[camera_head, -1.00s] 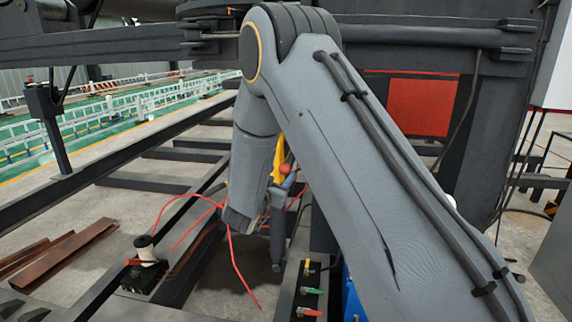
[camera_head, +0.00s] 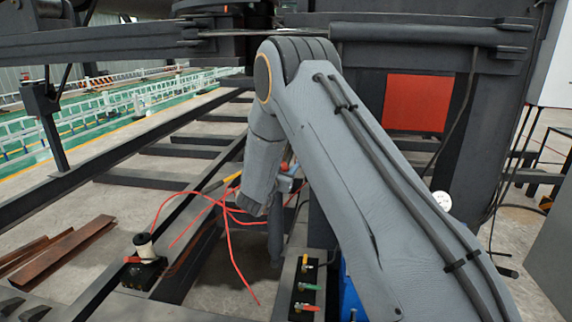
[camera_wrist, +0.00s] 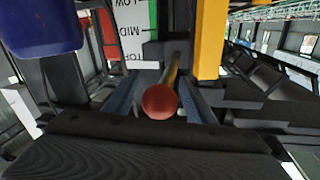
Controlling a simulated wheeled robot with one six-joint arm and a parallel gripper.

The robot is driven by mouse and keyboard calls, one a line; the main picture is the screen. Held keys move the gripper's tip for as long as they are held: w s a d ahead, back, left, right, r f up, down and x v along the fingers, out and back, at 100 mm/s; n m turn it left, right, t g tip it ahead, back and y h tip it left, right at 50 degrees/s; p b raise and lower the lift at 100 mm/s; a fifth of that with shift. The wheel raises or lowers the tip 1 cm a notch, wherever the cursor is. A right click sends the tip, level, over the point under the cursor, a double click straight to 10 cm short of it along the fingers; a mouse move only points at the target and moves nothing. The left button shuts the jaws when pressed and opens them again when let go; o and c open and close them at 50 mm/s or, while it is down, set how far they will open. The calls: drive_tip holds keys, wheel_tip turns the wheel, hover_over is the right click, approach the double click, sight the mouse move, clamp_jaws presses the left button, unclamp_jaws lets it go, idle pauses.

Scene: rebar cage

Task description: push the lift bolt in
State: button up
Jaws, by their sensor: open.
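The lift bolt appears to be the brass-coloured rod with a round red knob (camera_wrist: 160,101) in the wrist view. Its knob faces the camera and the rod runs away behind it. My gripper (camera_wrist: 160,94) is open, with a blue-grey finger on each side of the knob. Gaps show between knob and fingers, and I cannot see any contact. In the head view my gripper (camera_head: 283,184) is mostly hidden by my arm, and only a sliver of red shows there. How far the bolt sits in is not clear.
A yellow upright (camera_wrist: 208,40) and a white LOW/MID scale plate (camera_wrist: 133,32) stand close behind the knob. A dark blue object (camera_wrist: 45,28) is at upper left. Red cables (camera_head: 232,235) hang near my forearm. A panel with coloured valve handles (camera_head: 307,285) stands below.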

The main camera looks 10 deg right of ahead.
sight(289, 156)
clamp_jaws()
drive_tip(key=b+x, duration=0.1)
drive_tip(key=x, duration=0.1)
drive_tip(key=b+x, duration=0.1)
drive_tip(key=x, duration=0.1)
drive_tip(key=shift+w+a+f, duration=0.15)
drive_tip(key=shift+w+a, duration=0.05)
drive_tip(key=shift+a, duration=0.05)
drive_tip(key=shift+w+d+b, duration=0.15)
drive_tip(key=shift+w+b, duration=0.15)
drive_tip(key=shift+b, duration=0.1)
drive_tip(key=shift+r, duration=0.25)
unclamp_jaws()
drive_tip(key=shift+w+d+f, duration=0.1)
drive_tip(key=shift+d, duration=0.15)
drive_tip(key=shift+a, duration=0.45)
drive_tip(key=b+v, duration=0.1)
drive_tip(key=v, duration=0.6)
drive_tip(key=shift+s, duration=0.35)
